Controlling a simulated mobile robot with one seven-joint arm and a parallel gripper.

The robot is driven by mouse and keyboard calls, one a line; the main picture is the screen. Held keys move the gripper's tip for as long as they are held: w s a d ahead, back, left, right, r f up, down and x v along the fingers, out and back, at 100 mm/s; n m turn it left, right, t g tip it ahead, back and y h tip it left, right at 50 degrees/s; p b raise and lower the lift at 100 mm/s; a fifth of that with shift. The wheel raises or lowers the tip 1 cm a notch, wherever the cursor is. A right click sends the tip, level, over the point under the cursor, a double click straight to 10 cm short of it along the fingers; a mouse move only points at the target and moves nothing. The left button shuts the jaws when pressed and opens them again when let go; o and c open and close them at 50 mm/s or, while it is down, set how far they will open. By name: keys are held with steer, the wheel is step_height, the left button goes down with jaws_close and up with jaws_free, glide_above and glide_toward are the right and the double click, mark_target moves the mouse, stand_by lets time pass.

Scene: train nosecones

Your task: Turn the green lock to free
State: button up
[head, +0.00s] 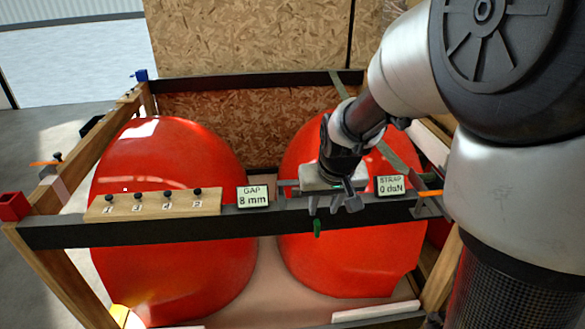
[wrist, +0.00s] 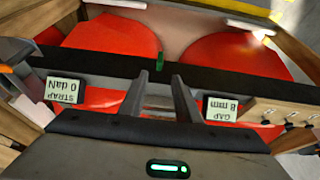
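The green lock (head: 317,228) is a small green piece at the dark crossbar's front edge in the head view, pointing down. In the wrist view the green lock (wrist: 160,61) stands upright in the picture, just beyond the fingertips and between their lines. My gripper (head: 335,203) is over the crossbar, above and slightly right of the lock. In the wrist view my gripper (wrist: 160,77) has its two fingers apart with nothing between them. The lock's upper part and mount are not clear in the head view.
The dark crossbar (head: 140,229) spans the wooden crate in front of two red nosecones (head: 170,170). A gap sign (head: 253,197) reads 8 mm; a strap sign (head: 390,186) reads 0 daN. A wooden board (head: 152,206) with several numbered black knobs sits at left.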

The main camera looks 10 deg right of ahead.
mark_target(318, 223)
steer(key=b+x, duration=0.2)
steer(key=x, duration=1.1)
steer(key=shift+r, duration=0.1)
jaws_close()
